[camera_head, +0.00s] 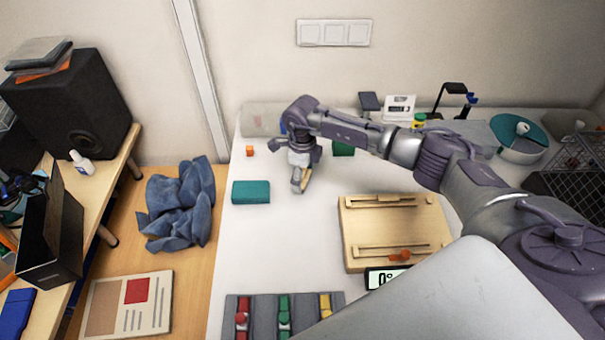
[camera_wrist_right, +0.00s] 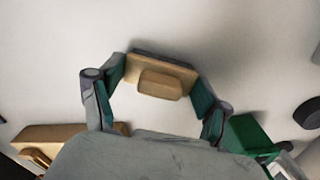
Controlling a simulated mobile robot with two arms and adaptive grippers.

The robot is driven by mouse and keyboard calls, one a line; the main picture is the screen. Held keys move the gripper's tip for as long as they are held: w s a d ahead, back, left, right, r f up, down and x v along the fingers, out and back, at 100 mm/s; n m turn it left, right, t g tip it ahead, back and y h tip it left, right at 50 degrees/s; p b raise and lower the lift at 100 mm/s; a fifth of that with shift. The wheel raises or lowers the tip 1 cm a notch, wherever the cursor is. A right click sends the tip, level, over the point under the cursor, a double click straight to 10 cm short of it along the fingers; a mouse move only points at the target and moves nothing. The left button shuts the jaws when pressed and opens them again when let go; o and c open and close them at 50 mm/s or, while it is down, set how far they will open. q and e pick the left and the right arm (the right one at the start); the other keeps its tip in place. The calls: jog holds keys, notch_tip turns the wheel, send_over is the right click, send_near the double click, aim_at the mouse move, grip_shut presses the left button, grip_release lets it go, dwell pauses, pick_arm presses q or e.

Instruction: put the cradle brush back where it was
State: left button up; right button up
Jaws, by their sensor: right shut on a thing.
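My right gripper (camera_head: 301,181) is over the left part of the white table in the head view, fingers pointing down. It is shut on a small wooden brush (camera_head: 306,181). In the right wrist view the brush (camera_wrist_right: 160,84) sits between the two green-padded fingers, its wooden back and raised grip facing the camera, with a dark strip along its far edge. I cannot tell whether the brush touches the table. No cradle can be clearly made out. My left gripper is not in view.
A teal block (camera_head: 251,192) lies left of the gripper, and a green box (camera_head: 343,149) stands behind it. A wooden slotted fixture (camera_head: 360,230) is at right, with a digital display (camera_head: 383,279) in front. A grey tray (camera_head: 262,308) holds coloured parts. The table's middle is clear.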

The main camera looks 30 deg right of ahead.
jog(key=shift+f, duration=0.2)
jog(key=o, duration=1.1)
jog(key=shift+r, duration=0.25)
jog(key=shift+w+r, duration=0.1)
jog(key=shift+r, duration=0.25)
notch_tip(320, 180, up, 11)
jog(key=shift+r+b, duration=0.15)
jog(key=shift+b, duration=1)
